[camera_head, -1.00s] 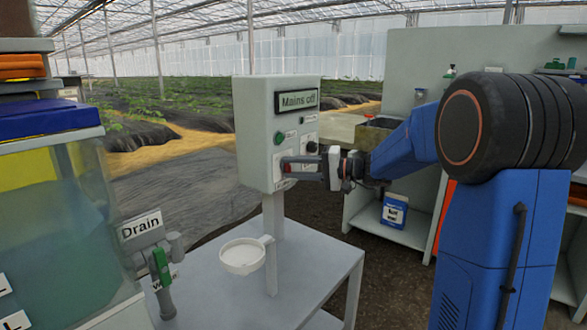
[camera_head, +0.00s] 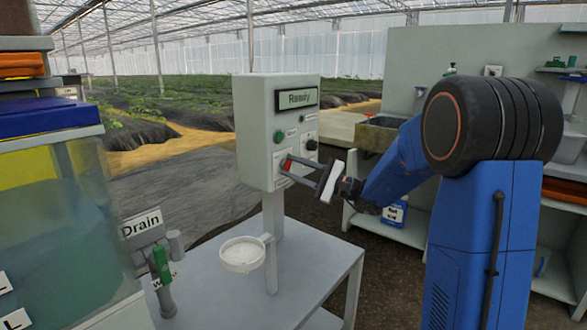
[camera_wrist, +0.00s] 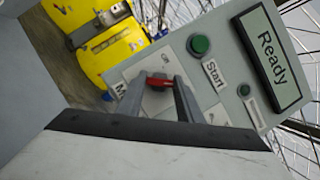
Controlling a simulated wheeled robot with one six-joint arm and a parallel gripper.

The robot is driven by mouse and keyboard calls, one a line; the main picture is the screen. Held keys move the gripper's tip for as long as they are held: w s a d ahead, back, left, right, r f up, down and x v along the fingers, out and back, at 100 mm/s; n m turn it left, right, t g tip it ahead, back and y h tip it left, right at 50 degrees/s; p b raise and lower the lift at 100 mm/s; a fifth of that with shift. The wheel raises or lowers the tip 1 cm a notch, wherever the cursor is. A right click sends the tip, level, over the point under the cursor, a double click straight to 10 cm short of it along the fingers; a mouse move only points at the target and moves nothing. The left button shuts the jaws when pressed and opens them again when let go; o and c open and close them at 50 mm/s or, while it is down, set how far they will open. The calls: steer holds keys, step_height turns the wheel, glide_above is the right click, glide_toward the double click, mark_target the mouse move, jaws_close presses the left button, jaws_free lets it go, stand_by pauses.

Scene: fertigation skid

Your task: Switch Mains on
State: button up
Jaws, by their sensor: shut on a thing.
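The grey control box (camera_head: 253,135) stands on a post, and its display (camera_head: 297,98) reads "Ready". It carries a green button (camera_head: 279,137) labelled Start, which also shows in the wrist view (camera_wrist: 199,45). The red mains switch (camera_wrist: 159,80) sits low on the panel, on a white plate whose label is partly hidden by a finger. My gripper (camera_head: 287,168) reaches the panel from the right, its two long fingers on either side of the red switch. It is shut on the switch handle, which lies across between the fingertips in the wrist view.
A black knob (camera_head: 311,144) sits at the right of the panel, close above my fingers. A white dish (camera_head: 242,256) is on the post above the grey table (camera_head: 310,270). A tank with a Drain valve (camera_head: 161,262) stands at the left.

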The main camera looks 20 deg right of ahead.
steer(key=shift+f+m+t, duration=0.1)
steer(key=shift+m+t, duration=0.3)
steer(key=shift+m, duration=0.4)
steer(key=o, duration=1.1)
steer(key=v, duration=1.7)
steer(key=shift+s+d, duration=0.15)
